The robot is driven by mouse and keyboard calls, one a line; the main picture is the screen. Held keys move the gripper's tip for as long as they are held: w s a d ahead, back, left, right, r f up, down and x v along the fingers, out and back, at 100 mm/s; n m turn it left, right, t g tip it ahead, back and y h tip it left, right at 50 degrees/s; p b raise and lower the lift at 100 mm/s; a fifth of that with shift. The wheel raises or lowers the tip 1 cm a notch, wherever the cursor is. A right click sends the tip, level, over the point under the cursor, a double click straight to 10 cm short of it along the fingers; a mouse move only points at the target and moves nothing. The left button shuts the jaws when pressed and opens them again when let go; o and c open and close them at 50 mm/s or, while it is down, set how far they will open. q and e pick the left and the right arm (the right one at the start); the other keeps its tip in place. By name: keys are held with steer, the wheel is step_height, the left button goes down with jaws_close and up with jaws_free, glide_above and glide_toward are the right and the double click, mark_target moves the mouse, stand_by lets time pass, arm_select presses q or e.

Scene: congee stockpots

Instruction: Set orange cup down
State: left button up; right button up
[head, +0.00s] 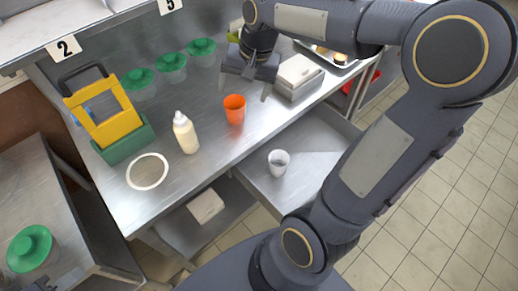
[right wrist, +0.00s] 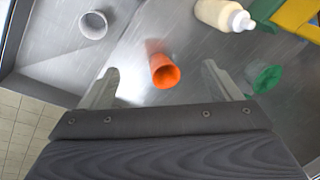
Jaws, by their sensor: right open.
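The orange cup (head: 235,109) stands upright on the steel counter (head: 205,150), right of the squeeze bottle. It also shows in the right wrist view (right wrist: 164,72), centred between my fingers in the picture. My right gripper (head: 244,88) is open and empty, just behind the cup in the head view. Its two fingers (right wrist: 160,70) are spread wide in the right wrist view, with a visible gap to the cup on each side. My left gripper is not in view.
A cream squeeze bottle (head: 186,134) and a white ring (head: 148,171) are left of the cup. A white cup (head: 278,162) stands in the open drawer (head: 310,165) below. A grey-white box (head: 298,77) is to the right; several green-lidded containers (head: 171,66) line the back.

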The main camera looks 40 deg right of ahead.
steer(key=s+a+f+n+t+y, duration=0.1)
steer(key=s+a+n, duration=0.2)
steer(key=s, duration=0.5)
steer(key=s+a+f+n+t+y, duration=0.1)
steer(key=s+a+n+t, duration=0.1)
steer(key=s+a, duration=0.3)
steer(key=s+n, duration=0.1)
steer(key=s, duration=0.3)
steer(key=shift+s+f+n, duration=0.15)
steer(key=shift+n, duration=0.15)
steer(key=shift+c, duration=0.3)
